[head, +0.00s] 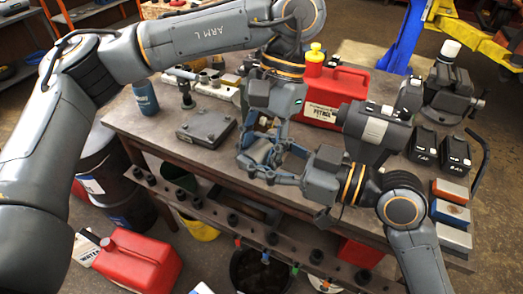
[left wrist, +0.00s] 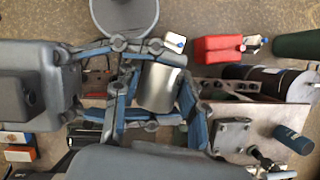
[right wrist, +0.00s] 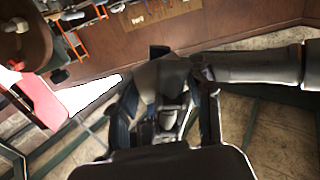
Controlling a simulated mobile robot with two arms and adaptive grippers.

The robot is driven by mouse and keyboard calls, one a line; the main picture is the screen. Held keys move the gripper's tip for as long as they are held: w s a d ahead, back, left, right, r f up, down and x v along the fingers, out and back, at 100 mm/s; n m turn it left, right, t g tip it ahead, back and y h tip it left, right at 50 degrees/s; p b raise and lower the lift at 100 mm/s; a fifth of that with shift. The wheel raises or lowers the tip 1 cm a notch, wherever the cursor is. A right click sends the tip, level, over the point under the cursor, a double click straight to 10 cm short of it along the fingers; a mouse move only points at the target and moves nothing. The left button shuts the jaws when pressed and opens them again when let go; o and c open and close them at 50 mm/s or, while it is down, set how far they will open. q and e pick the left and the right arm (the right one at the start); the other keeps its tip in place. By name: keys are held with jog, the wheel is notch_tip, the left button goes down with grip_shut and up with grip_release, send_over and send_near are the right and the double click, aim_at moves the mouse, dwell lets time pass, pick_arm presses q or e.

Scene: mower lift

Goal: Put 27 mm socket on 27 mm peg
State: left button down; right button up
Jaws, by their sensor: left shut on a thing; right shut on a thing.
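A silver cylinder, apparently the socket (left wrist: 162,88), shows in the left wrist view between the fingers of both grippers. My left gripper (head: 262,154) reaches down from the top over the table and is shut on it. My right gripper (head: 256,163) comes in from the right, its fingers crossing the left's, and is also shut on it. In the head view the fingers hide most of the socket. Several dark pegs or fittings (head: 232,218) line the rail along the table's front. Their size labels are unreadable, so I cannot tell which is 27 mm.
The table (head: 150,122) holds a grey plate (head: 207,127), a blue bottle (head: 145,97), a red petrol can (head: 335,92), a power tool (head: 375,128), batteries (head: 455,152) and a vice (head: 455,88).

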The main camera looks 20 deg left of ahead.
pick_arm(q)
jog(key=c, duration=1)
grip_release()
jog(key=shift+s, duration=0.1)
jog(key=shift+c, duration=0.2)
pick_arm(e)
jog(key=shift+w, duration=0.15)
pick_arm(q)
jog(key=o, duration=0.4)
jog(key=shift+c, duration=0.2)
pick_arm(e)
jog(key=shift+d, duration=0.1)
grip_shut()
pick_arm(q)
jog(key=shift+r, duration=0.1)
